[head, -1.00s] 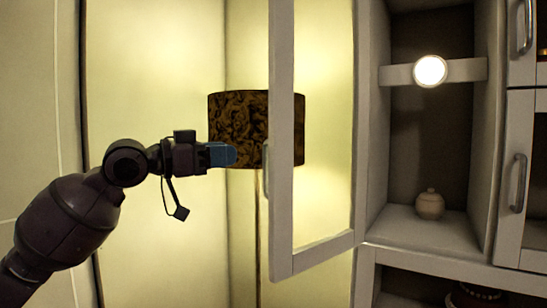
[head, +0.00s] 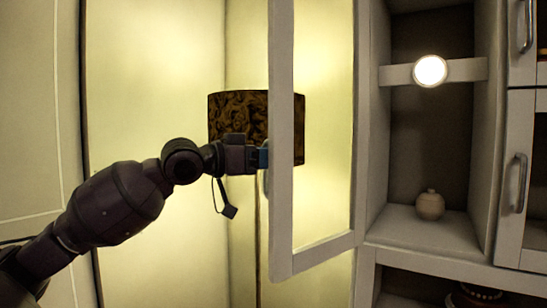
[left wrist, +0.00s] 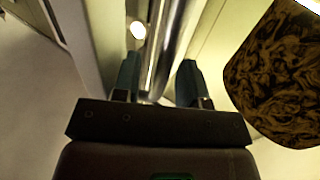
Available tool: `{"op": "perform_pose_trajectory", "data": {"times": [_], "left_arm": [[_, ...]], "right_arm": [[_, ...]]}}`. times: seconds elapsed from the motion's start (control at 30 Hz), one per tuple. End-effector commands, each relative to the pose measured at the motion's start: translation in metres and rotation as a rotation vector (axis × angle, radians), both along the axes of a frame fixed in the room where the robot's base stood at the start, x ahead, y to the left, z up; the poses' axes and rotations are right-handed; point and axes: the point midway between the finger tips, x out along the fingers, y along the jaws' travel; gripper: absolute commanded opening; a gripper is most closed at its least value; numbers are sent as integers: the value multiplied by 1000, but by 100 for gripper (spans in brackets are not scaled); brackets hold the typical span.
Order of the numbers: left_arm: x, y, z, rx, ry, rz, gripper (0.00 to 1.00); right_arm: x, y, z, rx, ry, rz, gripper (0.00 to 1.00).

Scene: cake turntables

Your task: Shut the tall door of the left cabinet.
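The tall glass door (head: 281,200) of the left cabinet (head: 368,180) stands open, swung out toward me. Its handle (head: 266,184) is on the door's left side, mostly hidden by my gripper and the frame. In the left wrist view the shiny bar of the handle (left wrist: 163,45) runs between my fingers. My left gripper (head: 264,157) is at the door's free edge, its fingertips partly hidden behind the frame. In the left wrist view the left gripper (left wrist: 158,78) has its two fingers apart, one on each side of the bar, with gaps showing. My right gripper is not in view.
A floor lamp with a dark patterned shade (head: 235,112) stands behind the door; the shade is close on the right in the wrist view. A small lidded jar (head: 430,204) sits on the open cabinet shelf. A round light (head: 430,71) glows above it.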

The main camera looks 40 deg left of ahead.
Motion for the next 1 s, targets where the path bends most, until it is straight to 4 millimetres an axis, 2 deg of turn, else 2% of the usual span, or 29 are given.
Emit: {"op": "perform_pose_trajectory", "data": {"times": [0.23, 0.63, 0.9, 1.0], "left_arm": [[14, -6, 1, 1, -1, 0, 39], [17, -7, 0, 1, 0, 0, 39], [17, -7, 0, 1, 0, 0, 0], [17, -7, 0, 1, 0, 0, 0]], "right_arm": [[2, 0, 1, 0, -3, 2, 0], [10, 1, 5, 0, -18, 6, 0], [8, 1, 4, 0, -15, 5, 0], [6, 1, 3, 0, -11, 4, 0]]}}
